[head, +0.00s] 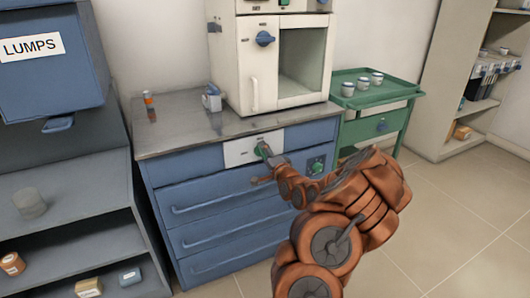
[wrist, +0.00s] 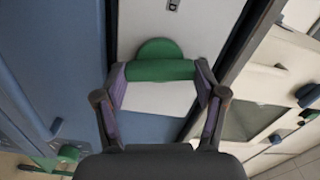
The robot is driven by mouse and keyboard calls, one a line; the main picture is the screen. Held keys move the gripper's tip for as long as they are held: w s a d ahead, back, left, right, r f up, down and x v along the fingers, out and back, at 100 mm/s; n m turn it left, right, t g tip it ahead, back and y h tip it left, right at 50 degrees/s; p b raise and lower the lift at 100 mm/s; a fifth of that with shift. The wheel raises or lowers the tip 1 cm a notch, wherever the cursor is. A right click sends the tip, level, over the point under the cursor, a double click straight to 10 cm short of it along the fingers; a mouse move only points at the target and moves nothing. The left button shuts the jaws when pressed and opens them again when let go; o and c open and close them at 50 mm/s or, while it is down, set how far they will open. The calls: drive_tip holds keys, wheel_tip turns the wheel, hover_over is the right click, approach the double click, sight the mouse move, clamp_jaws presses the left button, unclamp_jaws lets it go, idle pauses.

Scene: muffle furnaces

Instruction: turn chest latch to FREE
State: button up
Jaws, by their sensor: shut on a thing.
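The blue chest of drawers (head: 225,210) stands in the middle of the head view, with a white plate (head: 238,152) at its top front. A green latch knob (head: 263,149) sits on this plate. In the wrist view the green knob (wrist: 160,69) shows as a rounded disc with a bar across it. My gripper (head: 262,155) reaches the knob from the right. In the wrist view its two fingers (wrist: 160,75) are shut on the bar, one at each end. Small dark marks on the plate are too small to read.
A second green knob (head: 317,167) is on the chest's right front. A white furnace (head: 255,70) stands on the grey worktop (head: 185,125). A green cart (head: 372,98) with several small jars is behind right. A blue bin (head: 50,80) marked LUMPS is at left. The right floor is clear.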

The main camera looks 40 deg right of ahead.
drive_tip(key=shift+m, duration=1.3)
drive_tip(key=shift+f, duration=0.1)
drive_tip(key=o, duration=1.1)
drive_tip(key=shift+o, duration=0.2)
drive_tip(key=shift+s, duration=0.1)
drive_tip(key=v, duration=1.1)
drive_tip(key=shift+s+a, duration=0.15)
drive_tip(key=shift+s, duration=0.2)
